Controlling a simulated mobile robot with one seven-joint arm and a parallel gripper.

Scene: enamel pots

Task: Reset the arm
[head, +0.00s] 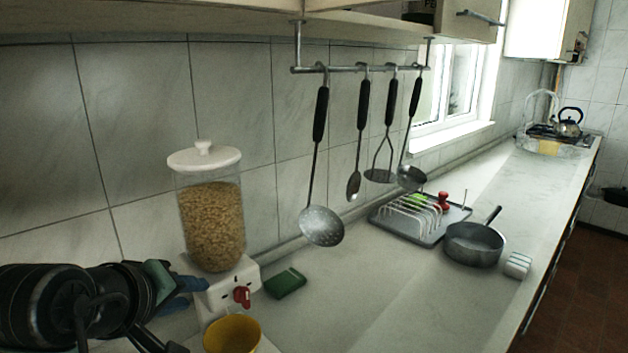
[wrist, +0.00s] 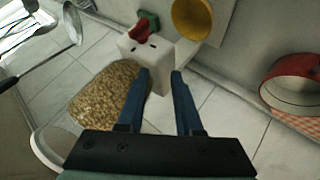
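My gripper (head: 193,292) is at the lower left of the head view, beside the cereal dispenser (head: 211,225). In the wrist view my gripper (wrist: 159,80) shows two blue fingers with a gap between them and nothing held. The dispenser's white base (wrist: 150,52) lies beyond the fingertips. I cannot tell whether the fingers touch it. My arm is folded at the left edge of the head view, and most of it is out of frame.
A yellow bowl (head: 232,336) is below the dispenser's red knob (head: 242,296). A green sponge (head: 285,283) lies right of it. Utensils (head: 321,225) hang from a rail. A grey pan (head: 474,243) and dish rack (head: 420,215) stand farther back. A red pot (wrist: 297,82) shows at the wrist view's right.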

